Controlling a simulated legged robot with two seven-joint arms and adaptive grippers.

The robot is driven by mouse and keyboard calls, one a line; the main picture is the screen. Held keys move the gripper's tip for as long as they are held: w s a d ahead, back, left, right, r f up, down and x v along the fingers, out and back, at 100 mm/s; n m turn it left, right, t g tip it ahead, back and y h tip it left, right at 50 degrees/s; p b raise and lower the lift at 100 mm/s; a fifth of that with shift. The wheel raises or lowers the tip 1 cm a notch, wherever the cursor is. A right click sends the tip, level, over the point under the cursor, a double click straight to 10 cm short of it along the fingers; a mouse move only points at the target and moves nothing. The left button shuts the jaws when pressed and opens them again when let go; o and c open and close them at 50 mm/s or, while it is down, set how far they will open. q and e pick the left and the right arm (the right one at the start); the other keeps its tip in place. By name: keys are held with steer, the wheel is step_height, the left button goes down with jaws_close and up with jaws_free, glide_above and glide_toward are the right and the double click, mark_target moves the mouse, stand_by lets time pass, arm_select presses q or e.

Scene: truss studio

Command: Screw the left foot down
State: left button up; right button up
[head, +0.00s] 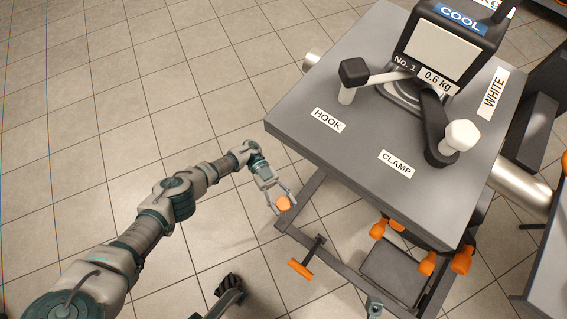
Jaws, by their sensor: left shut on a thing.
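My left gripper (280,201) reaches down beside the near left corner of the table's low frame. Its two fingers are shut on an orange knob (283,204), one finger on each side. The knob sits at the left corner of the dark frame (315,250), and the foot under it is hidden. An orange T-shaped handle (300,269) on a dark rod sticks out from the frame below and right of the gripper.
The grey tabletop (350,150) overhangs right of my left arm. On it stand a lamp-like device marked COOL (443,48) and the HOOK (328,120) and CLAMP (397,164) labels. Orange knobs (428,263) hang under its near edge. The tiled floor at left is clear.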

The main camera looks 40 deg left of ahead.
arm_select(q)
steer(key=shift+w, duration=0.1)
stand_by(0.4)
steer(key=o, duration=1.2)
steer(key=shift+f, duration=0.1)
steer(key=shift+c, duration=0.2)
step_height(320, 180, up, 10)
steer(key=shift+f, duration=0.1)
